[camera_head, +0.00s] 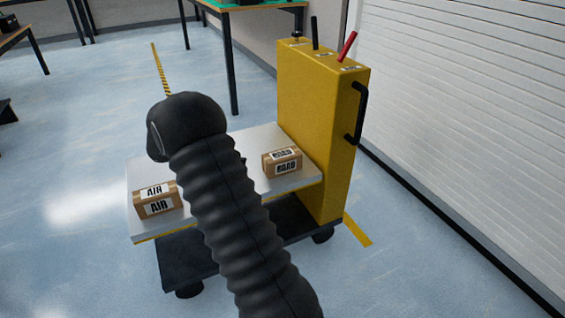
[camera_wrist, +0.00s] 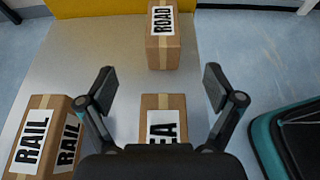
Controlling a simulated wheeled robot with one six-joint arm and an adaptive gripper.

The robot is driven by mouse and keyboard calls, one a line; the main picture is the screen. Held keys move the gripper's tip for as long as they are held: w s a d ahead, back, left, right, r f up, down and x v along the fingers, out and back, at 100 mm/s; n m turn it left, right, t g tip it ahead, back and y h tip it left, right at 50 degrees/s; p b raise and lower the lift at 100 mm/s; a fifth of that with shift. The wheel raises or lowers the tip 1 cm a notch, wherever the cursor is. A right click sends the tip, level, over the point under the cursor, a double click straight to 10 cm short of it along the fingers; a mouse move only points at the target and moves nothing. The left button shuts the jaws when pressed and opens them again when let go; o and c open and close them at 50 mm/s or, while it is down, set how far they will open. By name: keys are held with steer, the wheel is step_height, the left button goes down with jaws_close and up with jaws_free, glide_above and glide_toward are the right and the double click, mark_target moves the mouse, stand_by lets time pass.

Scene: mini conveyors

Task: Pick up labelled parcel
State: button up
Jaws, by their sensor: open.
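My gripper (camera_wrist: 160,88) is open in the wrist view, over a brown parcel (camera_wrist: 162,103) whose label shows "EA"; the rest of it is hidden by the gripper. I cannot tell the height between them. A parcel labelled RAIL (camera_wrist: 40,135) lies to the left of the fingers. A parcel labelled ROAD (camera_wrist: 164,45) stands ahead, and shows in the head view (camera_head: 282,162) near the yellow panel. My arm hides the gripper and the middle there.
The parcels rest on the pale platform (camera_head: 255,140) of a wheeled cart. Its tall yellow panel (camera_head: 318,120) has a black handle and levers. A white shutter wall (camera_head: 460,120) stands at right. Tables are at the back. The blue floor (camera_head: 70,120) left of the cart is mostly clear.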

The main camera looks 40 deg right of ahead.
steer(key=shift+s+d+f, duration=0.2)
steer(key=shift+d+f, duration=0.1)
glide_toward(278, 155)
steer(key=x, duration=0.3)
steer(key=shift+f, duration=0.35)
steer(key=shift+r+p+x, duration=0.15)
steer(key=shift+p+x, duration=0.15)
steer(key=shift+x, duration=1.05)
steer(key=shift+r+p+x, duration=0.15)
steer(key=shift+p+x, duration=0.15)
steer(key=shift+x, duration=1.05)
steer(key=c, duration=1.5)
